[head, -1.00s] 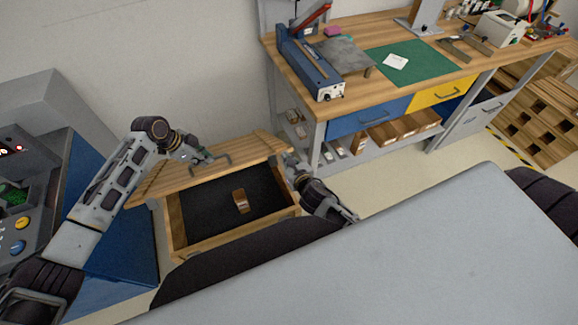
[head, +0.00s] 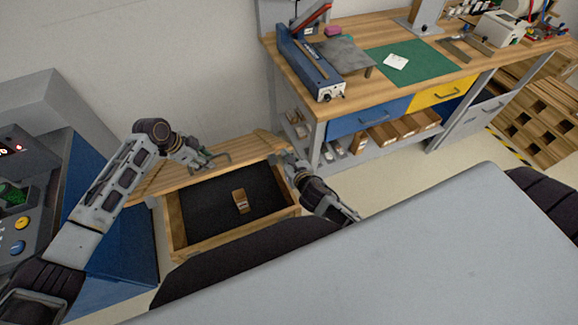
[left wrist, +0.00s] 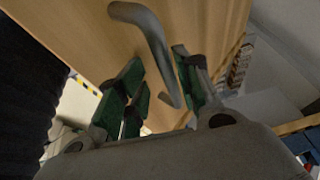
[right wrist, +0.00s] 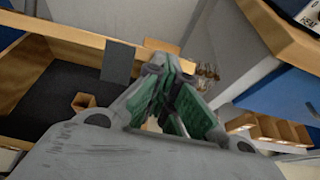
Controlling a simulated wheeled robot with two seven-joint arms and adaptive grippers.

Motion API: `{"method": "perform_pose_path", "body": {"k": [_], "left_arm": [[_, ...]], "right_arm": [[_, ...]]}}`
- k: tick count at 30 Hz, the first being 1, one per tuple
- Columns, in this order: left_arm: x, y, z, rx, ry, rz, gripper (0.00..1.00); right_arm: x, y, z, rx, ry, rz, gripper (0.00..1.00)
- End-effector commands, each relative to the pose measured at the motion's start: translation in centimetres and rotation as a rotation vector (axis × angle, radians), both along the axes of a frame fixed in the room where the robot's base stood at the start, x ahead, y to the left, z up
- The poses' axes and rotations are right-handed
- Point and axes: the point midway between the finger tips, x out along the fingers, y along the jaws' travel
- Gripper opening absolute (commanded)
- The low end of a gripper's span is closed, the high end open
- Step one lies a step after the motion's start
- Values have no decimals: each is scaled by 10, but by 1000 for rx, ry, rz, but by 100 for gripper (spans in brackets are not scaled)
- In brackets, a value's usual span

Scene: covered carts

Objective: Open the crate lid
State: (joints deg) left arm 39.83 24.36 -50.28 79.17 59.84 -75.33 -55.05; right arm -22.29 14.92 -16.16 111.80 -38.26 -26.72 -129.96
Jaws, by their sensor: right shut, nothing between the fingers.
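The wooden crate (head: 240,241) stands low between the control console and the workbench. Its lid (head: 165,178) is raised along the back, leaving the dark interior visible. A grey curved handle (head: 217,166) is on the lid and also shows in the left wrist view (left wrist: 150,25). My left gripper (head: 198,164) is at the handle; in the left wrist view its green-padded fingers (left wrist: 158,92) are apart, with the handle's bar between them. My right gripper (head: 281,158) is shut and empty near the crate's right back corner, with its fingers together in the right wrist view (right wrist: 172,105).
A small brown block-like object (head: 240,200) lies inside the crate. The workbench (head: 368,96) stands close on the right, with a shelf of boxes below. The blue-sided console (head: 125,235) is close on the left. A large grey surface (head: 400,250) fills the foreground.

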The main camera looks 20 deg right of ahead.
Motion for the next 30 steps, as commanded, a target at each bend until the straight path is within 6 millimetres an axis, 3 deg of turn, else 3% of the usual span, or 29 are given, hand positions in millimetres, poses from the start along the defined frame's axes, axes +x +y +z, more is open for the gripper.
{"method": "perform_pose_path", "body": {"k": [13,30], "left_arm": [[-1,7,19,-2,-5,0,34],[-11,38,93,-1,-8,0,34]], "right_arm": [[-1,-2,-7,-3,12,-4,0],[-1,-2,-7,-2,12,-5,0]]}}
